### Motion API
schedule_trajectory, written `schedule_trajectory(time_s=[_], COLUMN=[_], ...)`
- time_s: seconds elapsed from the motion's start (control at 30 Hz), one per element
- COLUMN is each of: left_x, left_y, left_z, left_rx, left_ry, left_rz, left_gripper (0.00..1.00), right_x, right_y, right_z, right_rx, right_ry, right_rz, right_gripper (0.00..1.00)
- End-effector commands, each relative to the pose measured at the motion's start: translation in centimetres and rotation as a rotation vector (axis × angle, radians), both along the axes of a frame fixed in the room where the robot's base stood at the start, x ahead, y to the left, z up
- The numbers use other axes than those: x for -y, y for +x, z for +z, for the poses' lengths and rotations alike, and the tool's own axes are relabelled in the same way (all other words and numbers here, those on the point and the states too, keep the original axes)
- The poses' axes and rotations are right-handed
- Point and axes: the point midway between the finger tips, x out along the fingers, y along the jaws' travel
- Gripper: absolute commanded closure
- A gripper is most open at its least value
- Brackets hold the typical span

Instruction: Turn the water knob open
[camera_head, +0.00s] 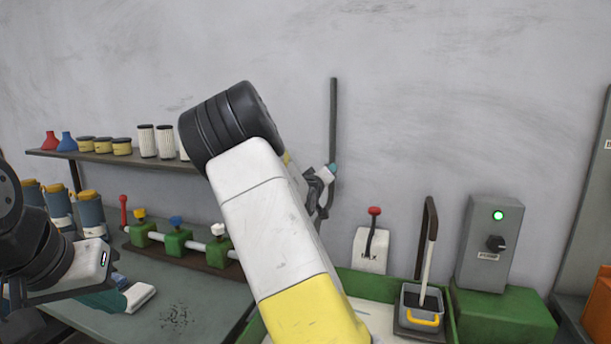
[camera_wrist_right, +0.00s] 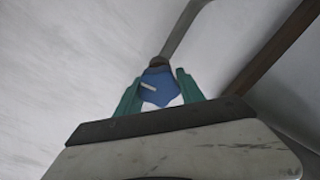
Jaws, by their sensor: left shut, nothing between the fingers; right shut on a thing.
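In the right wrist view, a blue knob-like piece (camera_wrist_right: 158,88) with a white mark sits between the teal fingers of my right gripper (camera_wrist_right: 160,92), which is shut on it. A grey rod (camera_wrist_right: 182,32) rises from a dark collar just above the piece. I cannot tell for sure that this is the water knob. In the head view, my right arm hides most of its gripper; a teal fingertip shows at the foot of a dark upright pipe (camera_head: 333,115) on the wall. My left gripper (camera_head: 122,288) is shut and empty, low over the bench at left.
Green valve blocks (camera_head: 179,241) with yellow, blue and white knobs line the bench (camera_head: 190,285). A shelf (camera_head: 95,156) holds funnels and jars. At right stand a red-knobbed lever plate (camera_head: 370,250), a small bucket (camera_head: 422,303) and a switch box (camera_head: 483,256) with a green light.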

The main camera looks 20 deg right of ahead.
Motion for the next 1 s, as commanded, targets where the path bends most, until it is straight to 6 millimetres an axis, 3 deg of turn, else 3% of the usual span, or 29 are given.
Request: schedule_trajectory(time_s=[0.7, 0.73, 0.83, 1.0], left_x=[0.0, 0.0, 0.0, 0.0], left_y=[0.0, 0.0, 0.0, 0.0], left_z=[0.0, 0.0, 0.0, 0.0], left_rx=[0.0, 0.0, 0.0, 0.0], left_ry=[0.0, 0.0, 0.0, 0.0], left_rz=[0.0, 0.0, 0.0, 0.0], left_gripper=[1.0, 1.0, 1.0, 1.0], right_x=[-0.01, -0.01, 0.0, 0.01], right_y=[-0.08, -0.08, -0.06, -0.05], right_z=[-0.26, -0.26, -0.2, -0.11], right_rx=[0.041, 0.041, 0.042, 0.042], right_ry=[0.065, 0.065, 0.064, 0.062], right_rz=[0.0, 0.0, 0.0, 0.0], right_gripper=[0.95, 0.53, 0.33, 0.33])
